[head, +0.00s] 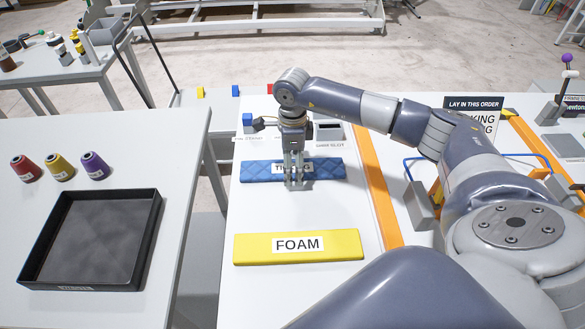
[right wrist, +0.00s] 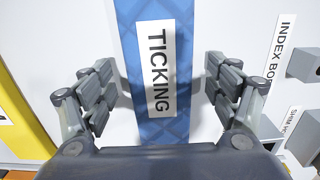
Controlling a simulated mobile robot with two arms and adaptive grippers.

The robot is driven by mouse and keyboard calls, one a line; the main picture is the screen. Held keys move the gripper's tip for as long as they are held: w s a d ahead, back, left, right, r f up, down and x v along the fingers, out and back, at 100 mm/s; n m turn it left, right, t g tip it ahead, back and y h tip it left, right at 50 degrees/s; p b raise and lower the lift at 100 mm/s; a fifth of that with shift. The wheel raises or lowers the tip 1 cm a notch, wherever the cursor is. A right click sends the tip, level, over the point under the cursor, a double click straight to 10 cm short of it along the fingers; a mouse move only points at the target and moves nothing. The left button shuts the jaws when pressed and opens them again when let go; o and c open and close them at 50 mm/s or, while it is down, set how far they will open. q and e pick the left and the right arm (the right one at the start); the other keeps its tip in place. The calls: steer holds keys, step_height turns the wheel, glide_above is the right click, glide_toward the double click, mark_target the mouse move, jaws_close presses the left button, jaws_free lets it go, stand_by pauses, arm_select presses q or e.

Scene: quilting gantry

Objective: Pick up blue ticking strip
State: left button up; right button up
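The blue ticking strip (head: 325,168) lies flat on the white table, with a white label reading TICKING in the right wrist view. My right gripper (head: 295,184) points down at the strip's middle in the head view and covers part of its label. In the right wrist view my right gripper (right wrist: 162,88) is open, one finger on each side of the strip (right wrist: 160,128), with visible gaps between the fingers and the strip. I cannot tell its exact height above the strip. My left gripper is not in view.
A yellow FOAM strip (head: 345,246) lies nearer on the same table. An orange bar (head: 372,190) runs along the right. A black tray (head: 148,238) and several thread cones (head: 60,167) stand on the left table. A blue block (head: 247,119) sits behind the ticking strip.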

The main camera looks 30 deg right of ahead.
steer(key=c, duration=1)
steer(key=shift+o, duration=0.2)
steer(key=shift+r, duration=0.15)
